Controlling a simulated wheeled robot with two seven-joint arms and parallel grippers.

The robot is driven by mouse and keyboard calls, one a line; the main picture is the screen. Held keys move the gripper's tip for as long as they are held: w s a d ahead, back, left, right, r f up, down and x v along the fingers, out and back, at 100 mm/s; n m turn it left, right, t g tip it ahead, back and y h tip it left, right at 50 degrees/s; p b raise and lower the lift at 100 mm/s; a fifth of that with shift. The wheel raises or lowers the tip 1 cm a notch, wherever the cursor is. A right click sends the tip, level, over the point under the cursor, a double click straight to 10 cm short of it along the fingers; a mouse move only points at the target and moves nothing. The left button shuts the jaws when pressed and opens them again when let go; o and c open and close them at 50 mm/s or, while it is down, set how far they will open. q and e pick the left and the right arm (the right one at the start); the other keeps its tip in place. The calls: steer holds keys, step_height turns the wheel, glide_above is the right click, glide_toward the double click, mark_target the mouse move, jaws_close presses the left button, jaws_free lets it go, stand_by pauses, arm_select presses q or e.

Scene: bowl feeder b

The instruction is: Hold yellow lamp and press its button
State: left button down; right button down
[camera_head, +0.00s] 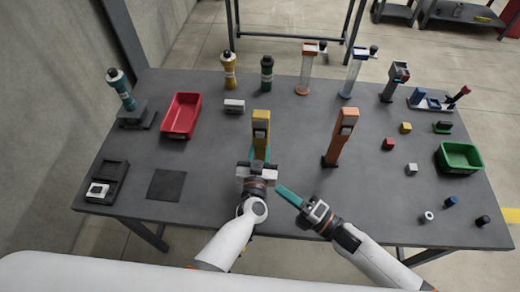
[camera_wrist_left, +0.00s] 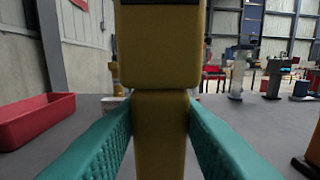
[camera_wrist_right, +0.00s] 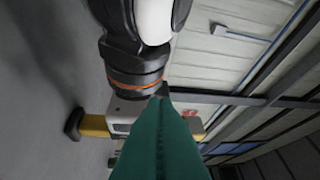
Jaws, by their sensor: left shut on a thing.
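The yellow lamp (camera_head: 261,121) stands upright near the middle of the table, in front of my left arm. My left gripper (camera_head: 259,152) is shut on its lower, narrower part. In the left wrist view the lamp (camera_wrist_left: 160,48) fills the middle, with a teal finger against each side. I cannot make out its button. My right gripper (camera_head: 282,189) is shut and empty, to the lower right of the lamp and apart from it, pointing up and left. The right wrist view shows its teal fingers (camera_wrist_right: 168,100) together, with my left wrist and a yellow piece of the lamp (camera_wrist_right: 95,125) beyond.
An orange lamp (camera_head: 343,135) stands right of the yellow one. A white-grey block (camera_head: 234,106) lies behind left. A red bin (camera_head: 181,116) is at left, a green bin (camera_head: 460,157) at right. Small cubes are scattered at right. The table between the lamps is clear.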

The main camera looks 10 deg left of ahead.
mark_target(264, 145)
arm_select(q)
steer(key=shift+f, duration=0.2)
arm_select(e)
steer(key=a+r+m+t+h, duration=0.1)
steer(key=a+r+m+h, duration=0.2)
steer(key=m, duration=1.2)
steer(key=a+r+m+t+h, duration=0.1)
steer(key=a+r+m+h, duration=0.2)
steer(key=m, duration=1.1)
steer(key=w+y, duration=0.1)
steer(key=w, duration=0.8)
steer(key=shift+w+a, duration=0.25)
steer(key=shift+a, duration=0.05)
steer(key=shift+w, duration=0.1)
steer(key=shift+w, duration=0.35)
